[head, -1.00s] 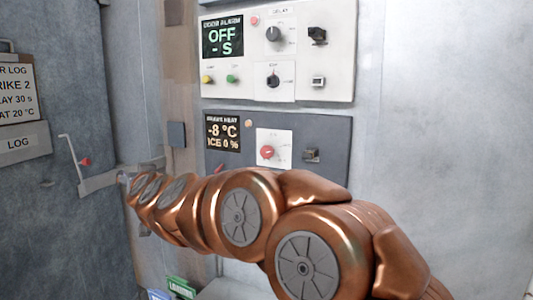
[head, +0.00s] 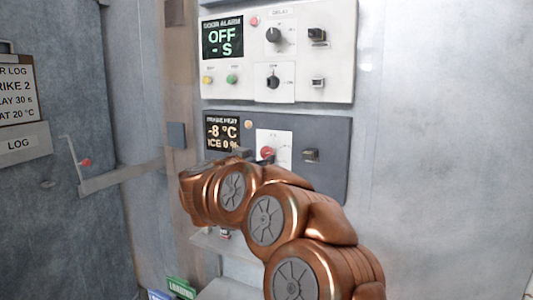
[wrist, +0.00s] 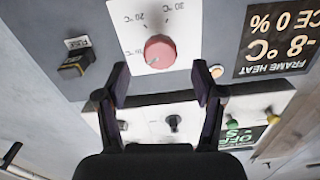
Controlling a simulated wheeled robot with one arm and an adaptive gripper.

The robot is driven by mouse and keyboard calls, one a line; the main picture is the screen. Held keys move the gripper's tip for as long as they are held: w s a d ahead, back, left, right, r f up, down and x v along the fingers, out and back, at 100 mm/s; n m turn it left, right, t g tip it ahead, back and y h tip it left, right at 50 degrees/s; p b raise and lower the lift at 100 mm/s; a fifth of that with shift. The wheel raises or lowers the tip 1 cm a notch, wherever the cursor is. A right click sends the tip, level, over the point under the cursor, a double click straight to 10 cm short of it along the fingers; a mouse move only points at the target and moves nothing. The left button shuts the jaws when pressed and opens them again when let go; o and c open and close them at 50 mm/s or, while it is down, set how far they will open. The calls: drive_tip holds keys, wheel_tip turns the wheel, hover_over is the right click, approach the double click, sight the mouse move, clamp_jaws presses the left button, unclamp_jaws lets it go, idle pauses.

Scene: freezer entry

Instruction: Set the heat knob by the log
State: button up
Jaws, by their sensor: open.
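The red heat knob (head: 267,153) sits on a white plate on the dark frame heat panel (head: 330,135). The panel's display (head: 222,131) reads -8 °C and ICE 0 %. In the wrist view, upside down, the knob (wrist: 159,52) lies just beyond the fingertips of my gripper (wrist: 160,85), between them and apart from both. My gripper is open and empty. In the head view its fingers (head: 252,155) are close by the knob and partly hidden by my arm. The log (head: 17,92) at the left edge is cut off; it shows "RIKE 2", "LAY 30 s" and "AT 20 °C".
Above is the white door alarm panel (head: 335,80), with a display (head: 222,37) reading OFF, knobs and buttons. A black switch (head: 311,155) stands right of the heat knob. A bar handle (head: 120,178) is at left. The wall at right is clear.

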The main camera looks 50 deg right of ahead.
sight(265, 154)
drive_tip(key=shift+p+x, duration=0.45)
drive_tip(key=shift+x, duration=2.35)
drive_tip(key=shift+c, duration=0.2)
drive_tip(key=c, duration=1.1)
drive_tip(key=shift+f+m, duration=0.1)
drive_tip(key=shift+m, duration=0.2)
drive_tip(key=m+b, duration=0.1)
drive_tip(key=m, duration=0.1)
drive_tip(key=shift+w+f+m, duration=0.1)
drive_tip(key=shift+m, duration=0.3)
drive_tip(key=m+b, duration=0.2)
drive_tip(key=m, duration=0.2)
drive_tip(key=shift+m+b, duration=0.3)
drive_tip(key=shift+b, duration=0.05)
drive_tip(key=m+b, duration=0.3)
drive_tip(key=m, duration=0.2)
drive_tip(key=shift+m, duration=0.3)
drive_tip(key=shift+b, duration=0.3)
